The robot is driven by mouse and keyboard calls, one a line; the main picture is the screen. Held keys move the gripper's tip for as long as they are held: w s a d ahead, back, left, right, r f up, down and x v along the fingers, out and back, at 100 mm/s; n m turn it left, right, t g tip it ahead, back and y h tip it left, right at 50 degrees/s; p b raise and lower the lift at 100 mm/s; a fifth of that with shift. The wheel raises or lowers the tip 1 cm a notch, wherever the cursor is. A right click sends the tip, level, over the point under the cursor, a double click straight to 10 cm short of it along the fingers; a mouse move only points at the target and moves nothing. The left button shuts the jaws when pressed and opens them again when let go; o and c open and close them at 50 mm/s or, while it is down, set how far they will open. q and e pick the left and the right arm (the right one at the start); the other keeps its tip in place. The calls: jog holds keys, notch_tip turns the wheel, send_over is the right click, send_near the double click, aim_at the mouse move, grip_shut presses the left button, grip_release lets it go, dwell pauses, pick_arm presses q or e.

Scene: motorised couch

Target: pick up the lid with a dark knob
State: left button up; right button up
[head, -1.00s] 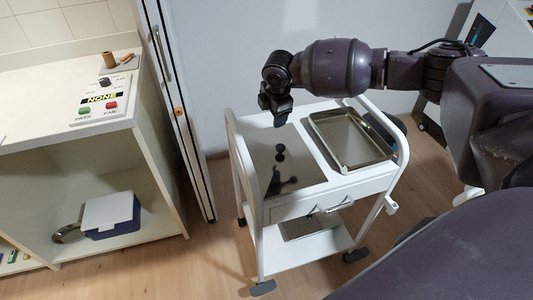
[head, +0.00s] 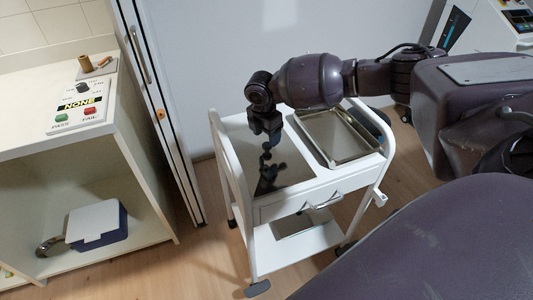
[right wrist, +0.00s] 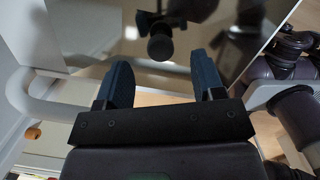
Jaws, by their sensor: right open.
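The lid (head: 294,162) is a shiny, mirror-like panel set in the left half of the white cart's top. Its dark knob (head: 267,155) stands just below my right gripper (head: 268,141), which partly covers it. In the right wrist view the knob (right wrist: 160,47) sits just beyond the fingertips, lined up with the gap between them. My right gripper (right wrist: 164,76) is open and empty, its blue-grey fingers on either side of that gap. Dark shapes on the lid look like reflections of the knob and arm. My left gripper is not in view.
A metal tray (head: 374,158) fills the right half of the cart top. White side rails (head: 226,152) rise beside the lid. A cabinet with a button panel (head: 76,107) and a blue box with a white cover (head: 97,222) stands at left.

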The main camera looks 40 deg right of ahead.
aim_at(267, 144)
notch_tip(267, 144, down, 5)
jog(key=shift+d+r+b, duration=0.1)
jog(key=shift+b, duration=0.3)
jog(key=c, duration=1.1)
